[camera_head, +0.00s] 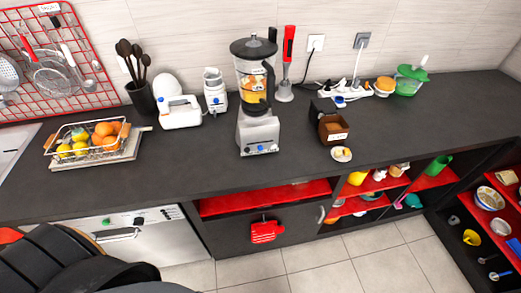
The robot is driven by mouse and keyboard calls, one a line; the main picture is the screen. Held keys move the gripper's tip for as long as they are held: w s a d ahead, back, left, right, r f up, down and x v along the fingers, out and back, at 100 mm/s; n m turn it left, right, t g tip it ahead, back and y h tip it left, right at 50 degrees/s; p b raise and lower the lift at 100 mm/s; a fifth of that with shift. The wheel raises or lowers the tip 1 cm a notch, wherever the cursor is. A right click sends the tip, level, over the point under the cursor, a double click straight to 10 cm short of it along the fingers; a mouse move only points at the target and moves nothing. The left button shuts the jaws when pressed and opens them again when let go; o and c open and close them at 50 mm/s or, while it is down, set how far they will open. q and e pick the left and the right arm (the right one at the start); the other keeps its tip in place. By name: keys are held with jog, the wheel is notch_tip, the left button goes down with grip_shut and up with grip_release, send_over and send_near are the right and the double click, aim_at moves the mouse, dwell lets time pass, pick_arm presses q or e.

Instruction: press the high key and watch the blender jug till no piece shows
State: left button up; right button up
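The blender stands upright in the middle of the dark counter. Its clear jug (243,72) has a dark lid (254,47) on and a black handle, and orange and pale pieces show inside it. The silver base (258,131) has a row of small controls (261,149) low on its front, with some blue on them. The high key is too small to tell from the others. Neither of my grippers is in view, and nothing touches the blender.
A red hand blender (288,62) stands close right of the jug. A white appliance (213,94) stands to its left, a brown box (333,129) to its right. A fruit basket (89,143) is at left. The counter (215,170) before the blender is clear.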

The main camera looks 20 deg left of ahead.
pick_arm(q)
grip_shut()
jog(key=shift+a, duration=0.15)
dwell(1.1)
